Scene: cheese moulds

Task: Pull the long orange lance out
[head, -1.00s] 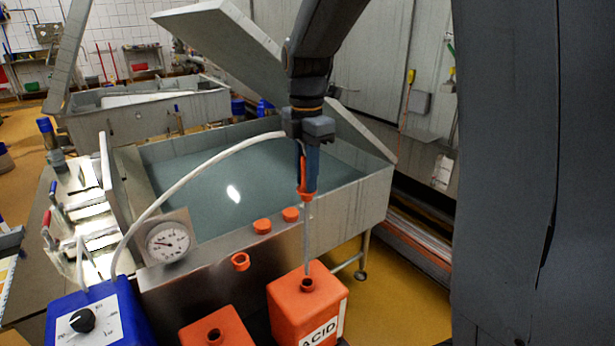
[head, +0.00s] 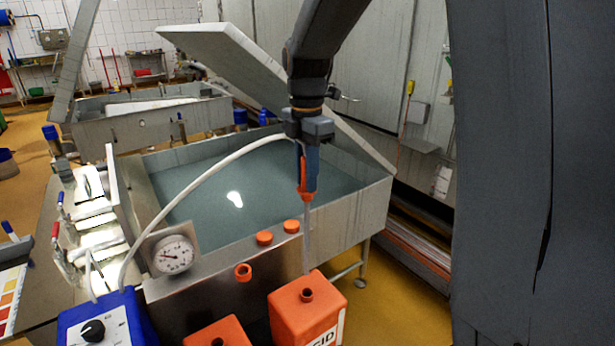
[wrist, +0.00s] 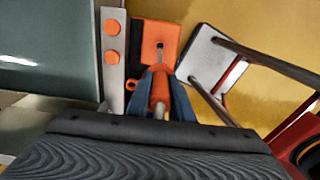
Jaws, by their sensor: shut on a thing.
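My gripper (head: 307,170) is shut on the orange head of the lance (head: 305,195), with the blue fingers on either side of it. The lance's thin grey tube hangs straight down from the head. Its lower end shows near the back edge of the orange acid canister (head: 300,316), just above and apart from the canister's open neck. In the wrist view my gripper (wrist: 160,85) holds the orange lance head (wrist: 160,100). The canister (wrist: 150,33) with its dark opening lies beyond.
A second orange canister (head: 216,333) stands left of the acid one. The blue pump box (head: 105,318) is at front left. A steel vat (head: 345,215) of greenish liquid stands behind, with a dial gauge (head: 172,255) and orange caps (head: 264,238) on its front ledge.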

